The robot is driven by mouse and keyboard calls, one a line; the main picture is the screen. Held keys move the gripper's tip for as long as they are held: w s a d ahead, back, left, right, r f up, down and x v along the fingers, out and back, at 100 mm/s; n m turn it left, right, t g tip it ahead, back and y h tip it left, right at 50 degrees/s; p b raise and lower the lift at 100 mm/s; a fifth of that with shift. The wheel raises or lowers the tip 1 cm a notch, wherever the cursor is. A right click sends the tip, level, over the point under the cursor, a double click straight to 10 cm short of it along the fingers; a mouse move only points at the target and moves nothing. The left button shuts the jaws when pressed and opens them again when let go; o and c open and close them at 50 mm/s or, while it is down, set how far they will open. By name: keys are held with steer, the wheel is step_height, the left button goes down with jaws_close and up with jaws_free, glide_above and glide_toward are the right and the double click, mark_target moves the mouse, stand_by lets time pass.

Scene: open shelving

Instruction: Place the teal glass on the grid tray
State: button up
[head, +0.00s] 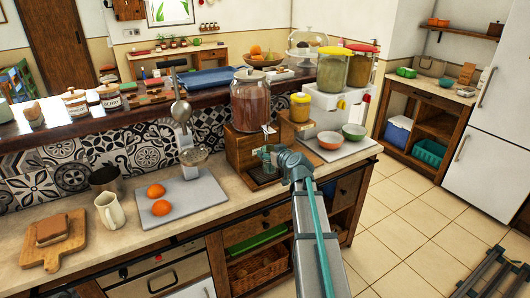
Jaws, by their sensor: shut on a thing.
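The teal glass (266,154) is a small translucent glass in front of the wooden stand of the large red-brown drink dispenser. My gripper (275,152) reaches in from the lower right and is shut on the glass; the arm partly covers it. The glass looks upright. The dark grid tray (262,178) lies at the foot of the wooden stand, below the glass. I cannot tell whether the glass touches the tray.
The dispenser (251,103) stands close behind the glass. To the right are a white machine (339,106) and two bowls (341,136). The counter front is clear.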

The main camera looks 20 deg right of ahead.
mark_target(267, 148)
steer(key=w, duration=0.3)
steer(key=shift+w+p, duration=0.15)
steer(key=shift+p, duration=0.2)
steer(key=shift+w+r, duration=0.1)
steer(key=shift+w, duration=0.5)
steer(key=shift+s+f+p, duration=0.15)
steer(key=shift+f+p, duration=0.15)
steer(key=shift+f, duration=0.65)
steer(key=shift+s+f+p, duration=0.1)
steer(key=shift+f+p, duration=0.2)
steer(key=shift+f, duration=0.6)
steer(key=shift+f, duration=0.15)
steer(key=o, duration=1.3)
